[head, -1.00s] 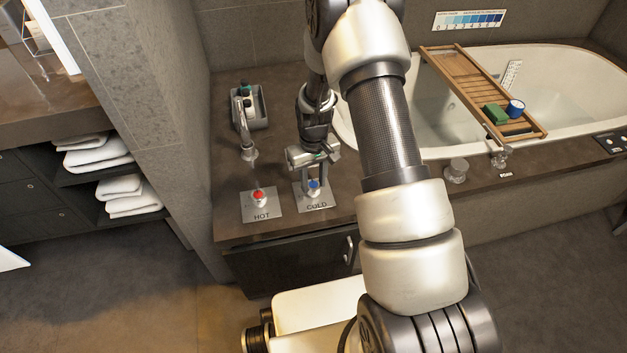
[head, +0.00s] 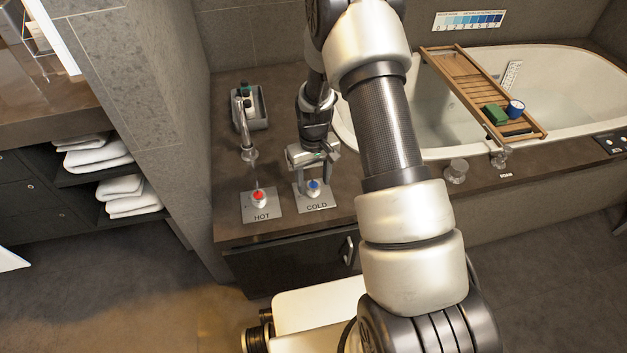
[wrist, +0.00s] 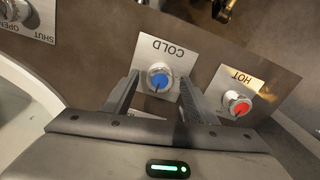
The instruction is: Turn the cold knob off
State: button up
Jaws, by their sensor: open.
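The cold knob has a blue cap and a metal base; it shows in the wrist view (wrist: 160,77) and in the head view (head: 313,187) on a plate lettered COLD (head: 317,204). A dark pointer mark on the cap faces my gripper in the wrist view. My gripper (wrist: 152,92) is open, with one finger on either side of the knob and a gap visible at each side. In the head view my gripper (head: 313,180) hangs just above the cold plate, and its body hides the plate's back part.
The red hot knob (head: 258,199) is close to the left on its own plate. A spout (head: 247,135) and a grey caddy (head: 262,108) stand behind it. The bathtub (head: 430,120) with a wooden tray (head: 470,85) is to the right. An OPEN/SHUT knob (wrist: 12,10) shows in the wrist view.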

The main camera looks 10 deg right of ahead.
aim_at(314, 185)
notch_tip(314, 185, up, 17)
jog(key=p, duration=0.3)
dwell(0.4)
